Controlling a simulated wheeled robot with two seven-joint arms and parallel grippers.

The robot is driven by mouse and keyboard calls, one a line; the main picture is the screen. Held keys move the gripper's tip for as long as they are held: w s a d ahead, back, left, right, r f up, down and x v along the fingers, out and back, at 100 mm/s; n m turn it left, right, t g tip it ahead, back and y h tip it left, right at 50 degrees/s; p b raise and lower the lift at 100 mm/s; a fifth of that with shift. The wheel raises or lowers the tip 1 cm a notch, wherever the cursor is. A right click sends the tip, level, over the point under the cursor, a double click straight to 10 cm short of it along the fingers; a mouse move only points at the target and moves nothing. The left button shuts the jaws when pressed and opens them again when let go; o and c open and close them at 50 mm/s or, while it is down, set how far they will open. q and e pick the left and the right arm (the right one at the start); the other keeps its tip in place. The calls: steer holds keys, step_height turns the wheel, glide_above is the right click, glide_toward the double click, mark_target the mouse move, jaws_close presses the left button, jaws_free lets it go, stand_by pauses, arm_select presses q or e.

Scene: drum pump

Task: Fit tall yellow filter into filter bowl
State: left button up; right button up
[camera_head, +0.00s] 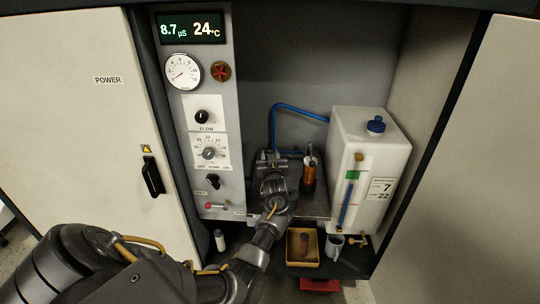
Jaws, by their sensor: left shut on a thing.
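My left gripper (270,160) reaches in from the lower left to the back of the metal shelf in the bay. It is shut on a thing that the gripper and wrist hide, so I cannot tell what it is. I cannot make out a tall yellow filter or tell for sure which part is the filter bowl. An orange-brown cylinder (308,182) with dark and grey parts at its top stands upright just right of the gripper. My right gripper is not in view.
A white tank (371,150) with a blue cap stands right of the shelf. A blue hose (294,109) curves behind. A yellow tray (288,261) holding a brownish piece, a mug (334,246) and a small white bottle (219,240) stand below. The control panel (195,65) is left.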

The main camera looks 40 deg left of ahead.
arm_select(q)
steer(key=o, duration=1.3)
steer(key=shift+d, duration=0.1)
